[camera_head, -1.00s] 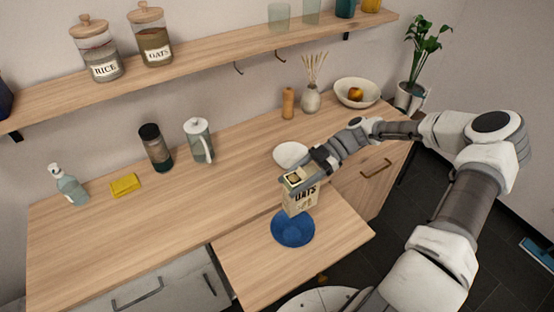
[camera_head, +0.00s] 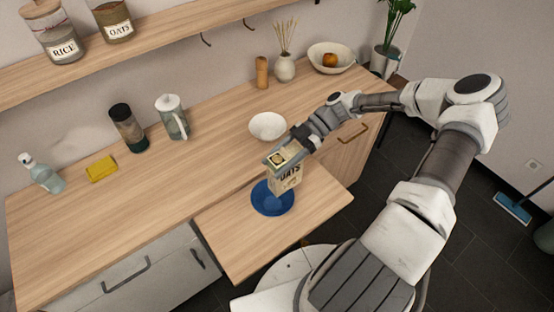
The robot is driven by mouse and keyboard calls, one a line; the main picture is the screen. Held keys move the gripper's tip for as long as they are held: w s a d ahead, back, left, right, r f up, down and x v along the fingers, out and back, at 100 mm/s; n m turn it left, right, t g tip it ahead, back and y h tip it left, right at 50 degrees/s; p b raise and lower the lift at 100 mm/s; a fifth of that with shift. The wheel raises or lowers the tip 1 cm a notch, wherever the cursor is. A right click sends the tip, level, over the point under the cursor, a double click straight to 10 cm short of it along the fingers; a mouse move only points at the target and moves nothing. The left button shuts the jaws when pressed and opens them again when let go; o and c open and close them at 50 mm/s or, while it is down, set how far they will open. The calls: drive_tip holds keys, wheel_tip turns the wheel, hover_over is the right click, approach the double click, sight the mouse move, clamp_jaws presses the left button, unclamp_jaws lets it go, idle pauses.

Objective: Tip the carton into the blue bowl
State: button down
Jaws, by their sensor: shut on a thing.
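The carton (camera_head: 288,177) is a beige box labelled OATS, with an opening showing at its top. My gripper (camera_head: 282,156) is shut on the carton's upper part. The carton stands roughly upright, over the back right part of the blue bowl (camera_head: 264,203). I cannot tell whether its bottom touches the bowl. The blue bowl sits on the lower pull-out wooden board (camera_head: 235,240). The carton hides part of the bowl's rim, and no contents are visible in the bowl.
A white bowl (camera_head: 267,126) stands on the counter just behind my gripper. A pitcher (camera_head: 173,118), a dark-lidded tumbler (camera_head: 127,128), a yellow sponge (camera_head: 101,169) and a soap bottle (camera_head: 42,175) stand further left. A fruit bowl (camera_head: 331,58) is at the back right. The counter's left middle is clear.

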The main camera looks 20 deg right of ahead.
drive_tip(key=shift+f, duration=0.7)
drive_tip(key=shift+r, duration=0.25)
drive_tip(key=shift+h+p, duration=0.4)
drive_tip(key=shift+p, duration=0.2)
drive_tip(key=shift+f, duration=0.15)
drive_tip(key=shift+d+t+h+p, duration=0.1)
drive_tip(key=shift+t+h+p, duration=0.3)
drive_tip(key=shift+h, duration=0.3)
drive_tip(key=shift+d+f+t+h, duration=0.1)
drive_tip(key=shift+f+t+h, duration=0.15)
drive_tip(key=shift+h, duration=0.55)
drive_tip(key=shift+f+t+h, duration=0.1)
drive_tip(key=shift+t+h, duration=0.15)
drive_tip(key=shift+h, duration=0.55)
drive_tip(key=shift+f+b, duration=0.1)
drive_tip(key=shift+b, duration=0.25)
